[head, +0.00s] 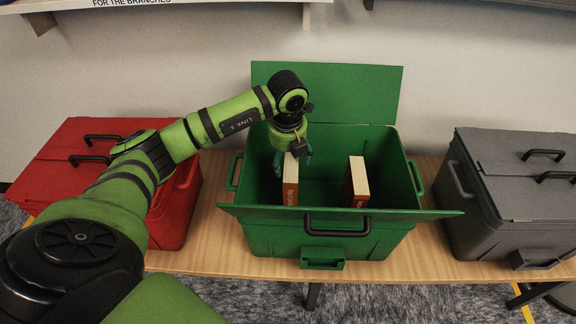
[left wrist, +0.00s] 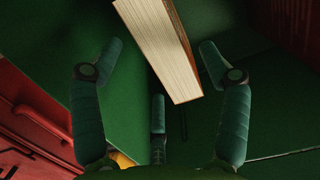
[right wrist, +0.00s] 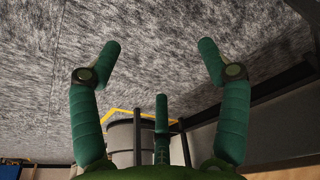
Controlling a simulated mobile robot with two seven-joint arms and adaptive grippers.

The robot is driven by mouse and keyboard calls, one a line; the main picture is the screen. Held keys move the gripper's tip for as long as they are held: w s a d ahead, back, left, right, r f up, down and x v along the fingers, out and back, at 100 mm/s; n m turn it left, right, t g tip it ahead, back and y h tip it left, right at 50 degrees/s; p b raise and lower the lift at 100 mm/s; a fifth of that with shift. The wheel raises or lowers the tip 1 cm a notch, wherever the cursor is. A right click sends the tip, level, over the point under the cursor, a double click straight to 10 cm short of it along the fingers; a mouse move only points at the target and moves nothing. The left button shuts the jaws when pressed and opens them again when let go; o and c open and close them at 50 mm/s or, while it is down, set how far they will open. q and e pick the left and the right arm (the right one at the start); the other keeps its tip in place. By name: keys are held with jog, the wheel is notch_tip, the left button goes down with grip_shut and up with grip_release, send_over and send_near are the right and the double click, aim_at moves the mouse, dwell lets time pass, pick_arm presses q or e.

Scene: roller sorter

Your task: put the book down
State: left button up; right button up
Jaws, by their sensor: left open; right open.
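A book (head: 290,180) with an orange-red spine stands upright in the left part of the open green crate (head: 330,248). My left gripper (head: 292,158) is inside the crate, right at the top of this book. In the left wrist view the book's page edge (left wrist: 162,45) lies between the spread fingers of my left gripper (left wrist: 155,65), with gaps on both sides. A second book (head: 357,182) stands upright further right in the crate. My right gripper (right wrist: 157,65) is open and empty over grey carpet; it is not in the head view.
A closed red crate (head: 75,165) stands left of the green one, and a grey crate (head: 515,190) stands right. All rest on a wooden table (head: 215,250). The green crate's lid flaps (head: 385,90) are open at back and front. A shelf (head: 170,4) hangs above.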

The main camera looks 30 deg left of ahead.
pick_arm(q)
jog(key=r, duration=0.5)
jog(key=shift+s+d+r, duration=0.25)
jog(key=shift+s+r, duration=0.1)
pick_arm(e)
jog(key=shift+w+f, duration=0.25)
dwell(0.6)
